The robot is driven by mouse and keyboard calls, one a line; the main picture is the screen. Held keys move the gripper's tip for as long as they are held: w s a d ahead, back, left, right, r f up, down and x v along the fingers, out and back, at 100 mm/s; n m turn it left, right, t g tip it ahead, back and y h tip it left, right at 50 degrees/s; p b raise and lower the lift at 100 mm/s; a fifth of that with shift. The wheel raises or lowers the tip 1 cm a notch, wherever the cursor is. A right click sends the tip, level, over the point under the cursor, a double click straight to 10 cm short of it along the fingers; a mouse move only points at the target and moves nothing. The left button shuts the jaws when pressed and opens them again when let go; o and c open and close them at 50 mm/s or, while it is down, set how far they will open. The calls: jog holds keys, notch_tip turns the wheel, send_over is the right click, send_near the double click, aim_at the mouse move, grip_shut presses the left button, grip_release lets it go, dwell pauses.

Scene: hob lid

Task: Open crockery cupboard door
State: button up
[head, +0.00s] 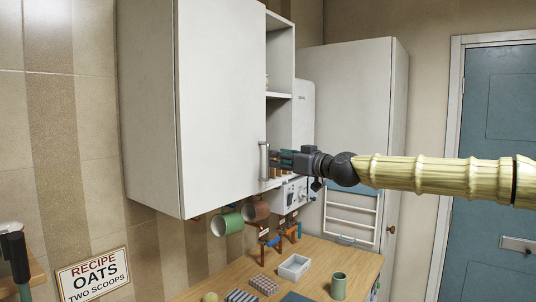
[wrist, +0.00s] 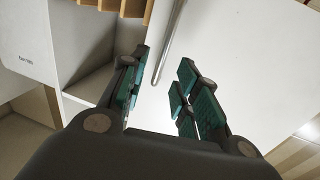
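The crockery cupboard door (head: 222,95) is a tall white panel on the wall cupboard; it looks shut. Its upright metal handle (head: 264,160) is near the door's lower right edge. My gripper (head: 282,159) is just right of the handle in the head view, with the arm reaching in from the right. In the wrist view, my gripper (wrist: 160,88) has its green-padded fingers spread apart, with nothing between the pads. The handle (wrist: 168,45) shows ahead, in line with the gap between them. I cannot tell whether a finger touches it.
Open shelves (head: 281,95) adjoin the door's right side. Green and brown mugs (head: 227,223) hang below the cupboard. The wooden worktop (head: 325,262) holds a white tray (head: 294,266) and a green cup (head: 338,286). A tall white cabinet (head: 348,100) stands behind the arm.

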aim_at(268, 155)
jog(key=shift+p+x, duration=1.2)
jog(key=shift+x, duration=1.85)
jog(key=shift+a+r, duration=0.1)
grip_shut()
